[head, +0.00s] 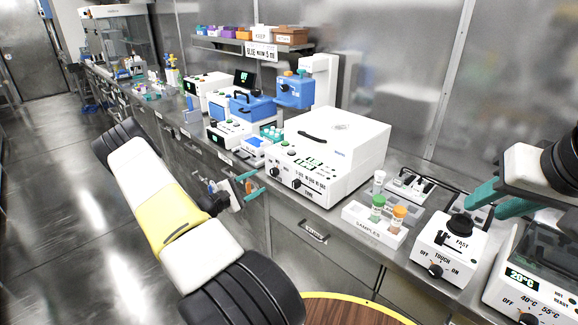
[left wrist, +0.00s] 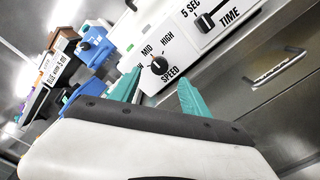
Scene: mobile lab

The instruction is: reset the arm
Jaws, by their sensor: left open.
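My left arm reaches across the left half of the head view. Its gripper (head: 251,186) is in front of the bench edge, left of the large white box with dials (head: 325,155). Its two teal fingers are apart with nothing between them. In the left wrist view the left gripper (left wrist: 158,84) is open and empty, with the white box's dial panel (left wrist: 185,45) beyond it. My right gripper (head: 484,204) is at the right of the head view, above the bench near the white touch mixer (head: 449,240). Its teal fingers are apart and look empty.
A white SAMPLES rack (head: 374,226) holds capped tubes on the bench, between the white box and the mixer. A heater with a green display (head: 535,284) stands at the right edge. Blue devices (head: 294,92) stand further back. The floor (head: 60,190) at left is clear.

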